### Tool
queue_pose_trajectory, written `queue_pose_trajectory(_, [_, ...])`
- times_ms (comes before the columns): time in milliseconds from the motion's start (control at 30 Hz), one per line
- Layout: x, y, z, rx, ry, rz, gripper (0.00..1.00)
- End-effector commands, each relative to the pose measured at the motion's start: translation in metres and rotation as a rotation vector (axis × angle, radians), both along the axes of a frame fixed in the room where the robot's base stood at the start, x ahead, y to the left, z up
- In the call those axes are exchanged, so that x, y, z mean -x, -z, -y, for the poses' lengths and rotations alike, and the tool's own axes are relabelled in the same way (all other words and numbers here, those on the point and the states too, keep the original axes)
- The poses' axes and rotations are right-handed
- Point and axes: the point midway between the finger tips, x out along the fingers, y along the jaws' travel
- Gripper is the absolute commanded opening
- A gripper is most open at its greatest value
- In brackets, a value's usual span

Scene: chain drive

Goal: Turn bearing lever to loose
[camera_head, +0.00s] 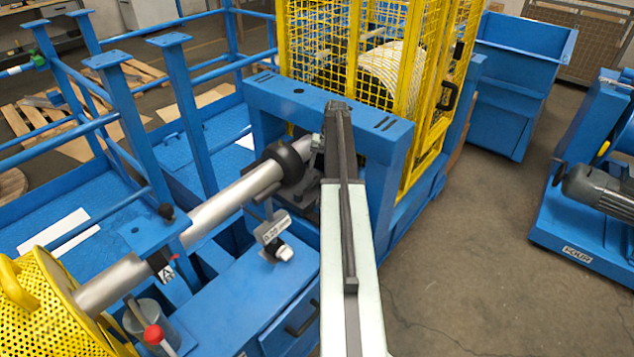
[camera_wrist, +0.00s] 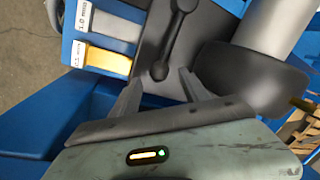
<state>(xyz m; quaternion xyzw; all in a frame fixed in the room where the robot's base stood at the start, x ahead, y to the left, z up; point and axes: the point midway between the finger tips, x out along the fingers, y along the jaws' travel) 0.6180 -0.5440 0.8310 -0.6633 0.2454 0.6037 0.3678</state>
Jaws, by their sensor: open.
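In the wrist view a dark grey lever (camera_wrist: 178,45) with rounded ends lies against a dark plate, its far end toward the top edge. I take it to be the bearing lever; no loose or tight mark is readable. My gripper (camera_wrist: 160,76) is open, its two fingers on either side of the lever's near rounded end in the picture. No grip shows, and I cannot tell whether they touch it. A black bearing housing (camera_head: 288,160) surrounds the grey shaft (camera_head: 215,208) in the head view. There my arm hides the area to its right, and the lever cannot be made out.
A grey plate (camera_wrist: 105,27) and a yellow plate (camera_wrist: 106,60) with labels sit left of the lever. A blue frame (camera_head: 375,130) and yellow mesh guard (camera_head: 310,40) stand behind the bearing. Open floor (camera_head: 480,220) lies to the right.

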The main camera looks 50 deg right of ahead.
Motion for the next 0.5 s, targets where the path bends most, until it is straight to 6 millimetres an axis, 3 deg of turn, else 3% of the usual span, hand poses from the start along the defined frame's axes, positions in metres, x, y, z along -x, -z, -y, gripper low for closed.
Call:
queue_pose_trajectory(33, [-0.002,0.019,-0.001,0.000,-0.001,0.000,0.53])
queue_pose_trajectory(167, [-0.005,0.035,-0.004,0.000,-0.001,0.000,0.53])
queue_pose_trajectory(467, [-0.006,0.035,-0.005,0.000,-0.001,0.000,0.53])
queue_pose_trajectory(500, [-0.006,0.035,-0.005,0.000,-0.001,0.000,0.48])
